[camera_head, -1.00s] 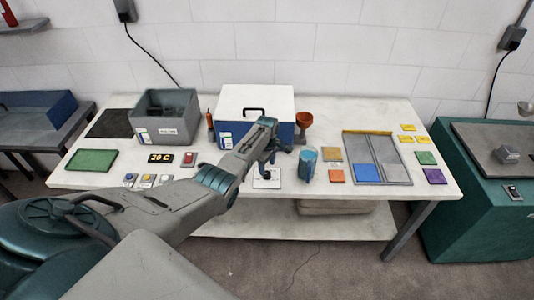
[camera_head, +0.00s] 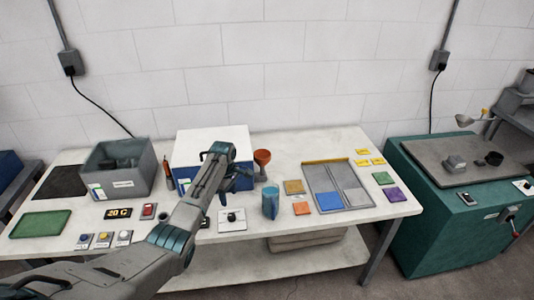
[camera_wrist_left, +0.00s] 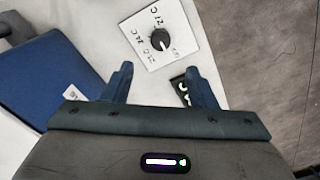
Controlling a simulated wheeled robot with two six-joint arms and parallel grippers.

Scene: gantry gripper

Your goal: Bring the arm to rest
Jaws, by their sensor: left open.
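My left arm reaches in from the lower left, and its left gripper (camera_head: 238,180) hangs over the table (camera_head: 190,255), in front of the white and blue box (camera_head: 212,145). In the left wrist view the two fingers of the left gripper (camera_wrist_left: 160,78) stand apart with nothing between them. A white dial plate with a black knob (camera_wrist_left: 160,38) lies beyond the fingertips there; in the head view the dial plate (camera_head: 232,220) is just below the gripper. My right gripper is not in view.
A teal cabinet (camera_head: 440,225) stands beyond the table.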

